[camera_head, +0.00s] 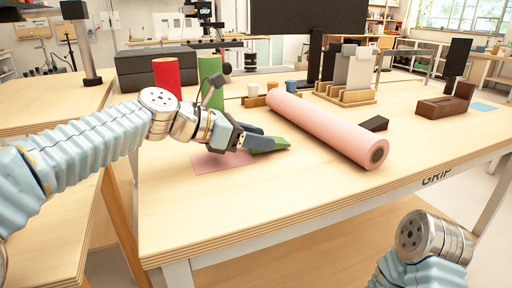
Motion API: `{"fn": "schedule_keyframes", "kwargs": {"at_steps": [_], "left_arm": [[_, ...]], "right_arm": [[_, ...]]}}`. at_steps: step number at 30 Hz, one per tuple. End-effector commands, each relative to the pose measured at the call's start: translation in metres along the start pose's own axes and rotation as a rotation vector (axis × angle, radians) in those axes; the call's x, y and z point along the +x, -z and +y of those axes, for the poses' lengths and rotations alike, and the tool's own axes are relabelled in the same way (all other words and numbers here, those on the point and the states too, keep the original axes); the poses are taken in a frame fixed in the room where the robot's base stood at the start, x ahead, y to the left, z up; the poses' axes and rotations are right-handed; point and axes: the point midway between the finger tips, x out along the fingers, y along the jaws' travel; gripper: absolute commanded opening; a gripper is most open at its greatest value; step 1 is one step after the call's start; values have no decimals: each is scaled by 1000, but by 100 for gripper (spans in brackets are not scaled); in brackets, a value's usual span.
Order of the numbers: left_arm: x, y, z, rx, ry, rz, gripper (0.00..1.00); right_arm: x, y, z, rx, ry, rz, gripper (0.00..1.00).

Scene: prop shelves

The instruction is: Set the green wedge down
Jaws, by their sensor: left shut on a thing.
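The green wedge (268,144) is at the fingertips of my left gripper (254,139), low over the wooden table (220,222). My left gripper is shut on it, and the fingers hide part of the wedge. A pink flat mat (212,163) lies on the table just below and to the left of the gripper. I cannot tell whether the wedge touches the table. My right arm shows at the bottom right, but its gripper is out of view.
A long pink roll (328,128) lies diagonally just right of the wedge. A red cylinder (167,76) and a green cylinder (209,80) stand behind my left arm. A dark block (374,124) and a brown wooden holder (443,104) are farther right. The table's front is clear.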

Motion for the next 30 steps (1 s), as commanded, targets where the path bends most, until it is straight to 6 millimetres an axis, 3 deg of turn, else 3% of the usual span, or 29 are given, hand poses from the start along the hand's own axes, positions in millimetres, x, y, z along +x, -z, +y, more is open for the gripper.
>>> {"fn": "schedule_keyframes", "kwargs": {"at_steps": [2,11,12,17,26,30], "left_arm": [[3,8,0,0,-1,-1,16],[3,8,0,0,0,-1,16],[4,8,0,0,0,-1,49],[3,8,0,0,0,-1,72],[2,7,0,1,-1,-1,72],[-16,6,0,0,-4,-2,72]], "right_arm": [[5,0,1,0,1,-1,43],[4,0,1,0,1,-1,43],[4,0,1,0,1,-1,43],[4,0,1,0,1,-1,43],[3,0,0,0,1,-1,43],[1,0,0,0,1,-1,43]]}}
